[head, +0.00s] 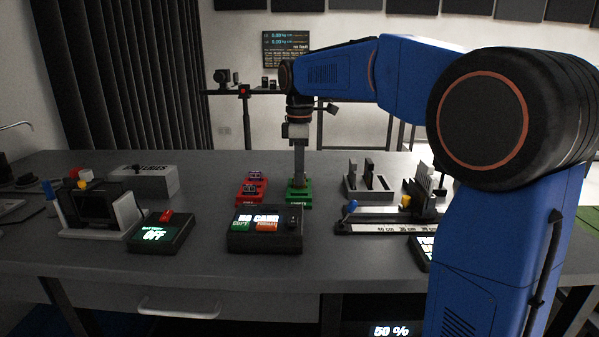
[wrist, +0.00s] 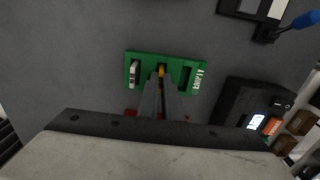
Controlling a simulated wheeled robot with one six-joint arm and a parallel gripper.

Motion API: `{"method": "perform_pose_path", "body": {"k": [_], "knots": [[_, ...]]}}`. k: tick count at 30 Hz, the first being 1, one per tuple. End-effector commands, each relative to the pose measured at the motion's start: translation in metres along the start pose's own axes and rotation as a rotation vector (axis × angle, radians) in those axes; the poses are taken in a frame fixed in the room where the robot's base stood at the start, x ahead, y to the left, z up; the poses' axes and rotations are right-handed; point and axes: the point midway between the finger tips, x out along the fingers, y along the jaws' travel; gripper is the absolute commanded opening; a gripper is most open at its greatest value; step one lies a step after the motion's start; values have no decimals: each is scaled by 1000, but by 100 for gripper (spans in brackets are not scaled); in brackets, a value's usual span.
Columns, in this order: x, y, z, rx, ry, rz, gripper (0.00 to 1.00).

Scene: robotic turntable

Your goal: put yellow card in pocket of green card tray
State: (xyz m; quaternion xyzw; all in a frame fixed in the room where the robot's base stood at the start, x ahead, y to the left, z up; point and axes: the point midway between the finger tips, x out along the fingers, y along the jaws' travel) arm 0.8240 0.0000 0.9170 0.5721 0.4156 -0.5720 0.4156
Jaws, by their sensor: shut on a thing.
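The green card tray (wrist: 148,57) lies on the grey table in the wrist view, and it also shows in the head view (head: 305,205). My gripper (wrist: 160,78) points down over the tray's middle, shut on the yellow card (wrist: 161,70). Only a small yellow edge of the card shows between the fingertips. I cannot tell how deep it sits in the middle pocket. A white card (wrist: 134,73) stands in the tray's left pocket, and the right pocket (wrist: 187,76) looks dark and empty. In the head view my gripper (head: 299,182) reaches straight down to the tray.
A red tray (head: 259,197) with cards stands just left of the green one in the head view. A black box with a lit screen (head: 265,243) is in front. A grey rack (head: 357,193) and a slide with a ruler (head: 385,228) are to the right.

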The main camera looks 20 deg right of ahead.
Motion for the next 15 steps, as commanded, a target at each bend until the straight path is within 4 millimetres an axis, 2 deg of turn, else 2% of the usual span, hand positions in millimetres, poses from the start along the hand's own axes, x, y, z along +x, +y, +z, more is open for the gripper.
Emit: {"method": "perform_pose_path", "body": {"k": [3,4,6,15], "knots": [[2,0,0,0,0,0,0],[2,0,0,0,0,0,12],[2,0,0,0,0,0,27],[1,0,0,0,0,0,27]]}}
